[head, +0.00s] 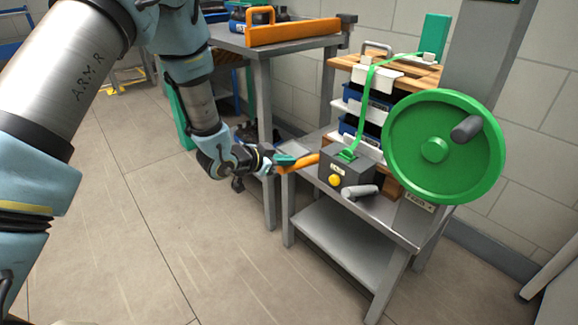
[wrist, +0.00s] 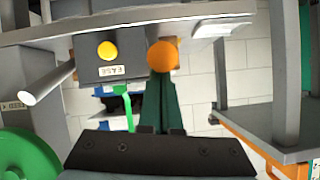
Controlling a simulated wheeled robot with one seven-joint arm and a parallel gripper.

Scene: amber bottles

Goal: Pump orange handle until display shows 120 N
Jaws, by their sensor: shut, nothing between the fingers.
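The orange handle (head: 304,162) sticks out to the left from a dark grey box (head: 346,174) with a yellow button (head: 335,181) on the bench. In the wrist view the orange handle (wrist: 162,56) shows end-on as a round tip, beside the box's yellow button (wrist: 107,50). My gripper (head: 287,160) has green fingers and is at the handle's outer end; I cannot tell whether they touch. In the wrist view its fingers (wrist: 158,100) are together and empty, pointing toward the handle tip. No readable force display shows; only a dark panel edge (head: 522,1) is at the top.
A large green wheel (head: 435,150) with a grey knob stands right of the box. A green strap (head: 364,105) runs over stacked crates and boards. A grey cylinder (head: 360,191) is in front of the box. Another table (head: 290,43) stands behind; the floor at left is clear.

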